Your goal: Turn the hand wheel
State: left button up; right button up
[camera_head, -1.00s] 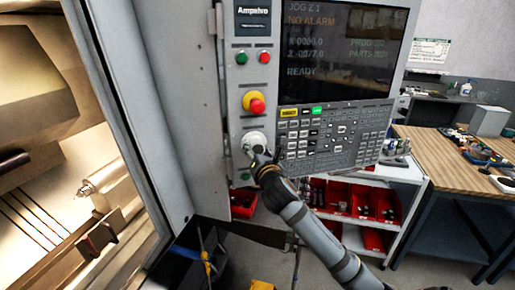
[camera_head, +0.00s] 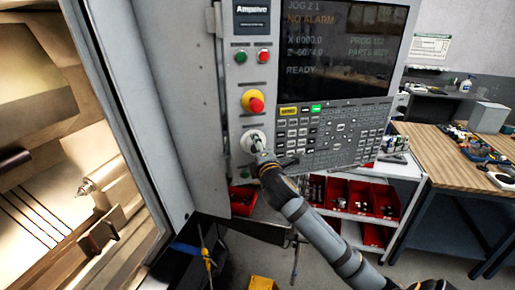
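The hand wheel (camera_head: 250,138) is a round, light dial low on the grey control panel, below the red and yellow emergency stop button. My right gripper (camera_head: 259,148) is at its lower right, with the fingertips at or very near the wheel's face. The gripper is small and dark here, and I cannot tell whether its fingers are open or closed, or whether they touch the wheel. The screen (camera_head: 335,50) reads JOG Z 1, NO ALARM and READY, with a Z value of about -0074.0. My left gripper is not in view.
The emergency stop (camera_head: 254,102) and green and red buttons (camera_head: 252,57) sit above the wheel. A keypad (camera_head: 335,132) lies to its right. Red bins (camera_head: 375,199) and a wooden bench (camera_head: 450,160) stand at the right. The lathe's open interior (camera_head: 50,150) is at left.

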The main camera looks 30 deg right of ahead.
jog(key=m, duration=0.3)
jog(key=shift+r+m, duration=0.3)
jog(key=shift+r, duration=0.05)
jog(key=m+b, duration=0.1)
jog(key=m, duration=0.2)
jog(key=shift+m, duration=0.3)
jog(key=m+b, duration=0.1)
jog(key=m, duration=0.2)
jog(key=shift+m+b, duration=0.75)
jog(key=shift+m, duration=1.05)
